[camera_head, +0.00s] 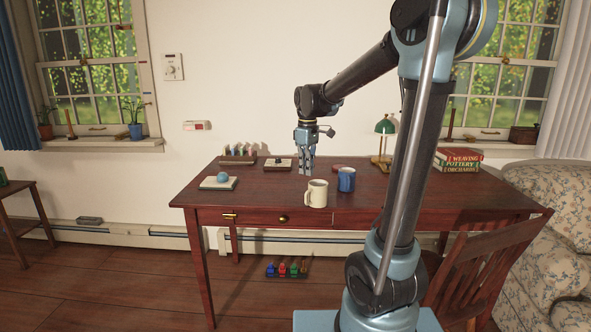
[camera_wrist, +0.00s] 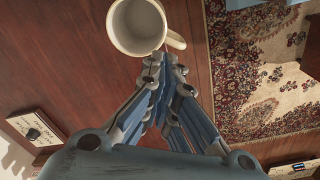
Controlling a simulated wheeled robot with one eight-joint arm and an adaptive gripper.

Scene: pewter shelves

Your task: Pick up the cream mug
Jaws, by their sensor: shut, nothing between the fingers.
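The cream mug (camera_head: 316,194) stands upright near the front edge of the dark wooden table (camera_head: 252,199). In the wrist view the cream mug (camera_wrist: 137,27) is seen from above, empty, with its handle pointing right and its top cut off by the picture edge. My gripper (camera_head: 306,171) points down above the table, just behind and left of the mug. In the wrist view my gripper (camera_wrist: 165,62) has its fingertips together, close to the mug's rim and handle in the picture. Nothing is between the fingers. I cannot tell whether they touch the mug.
A blue mug (camera_head: 346,179) stands close to the right of the cream mug. A green lamp (camera_head: 385,128) and stacked books (camera_head: 458,159) stand farther right. A wooden chair (camera_head: 490,262) is at the table's right front.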

